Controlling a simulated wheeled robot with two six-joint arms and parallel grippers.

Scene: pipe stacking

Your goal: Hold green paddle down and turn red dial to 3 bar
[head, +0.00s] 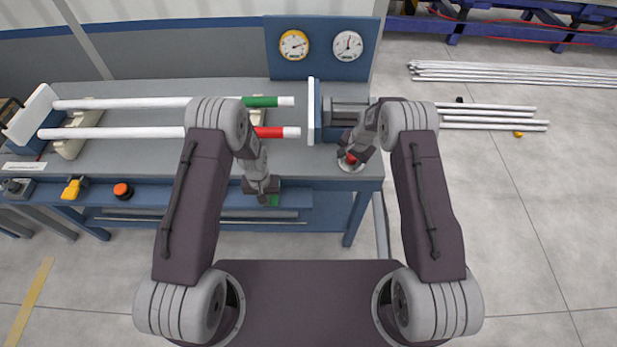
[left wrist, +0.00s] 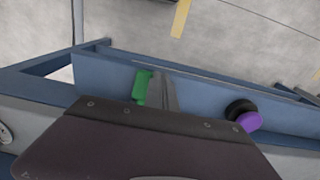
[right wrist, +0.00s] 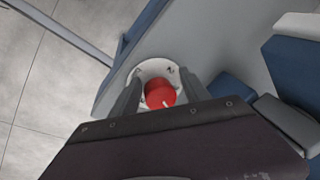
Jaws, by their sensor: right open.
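The green paddle (head: 272,200) sits on the front of the blue bench, partly covered by my left gripper (head: 266,192). In the left wrist view the green paddle (left wrist: 141,88) shows beside the fingers of my left gripper (left wrist: 164,96), which look closed together; whether they touch it is unclear. The red dial (right wrist: 159,93) sits on a round pale plate at the bench corner. My right gripper (right wrist: 157,100) is open, with one finger on each side of the dial. In the head view the red dial (head: 349,160) is partly hidden by my right gripper (head: 352,155).
A yellow gauge (head: 294,45) and a white gauge (head: 347,45) are on the blue back panel. White pipes with a green end (head: 261,101) and a red end (head: 270,132) lie on the bench. A purple knob (left wrist: 249,121) is in the left wrist view.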

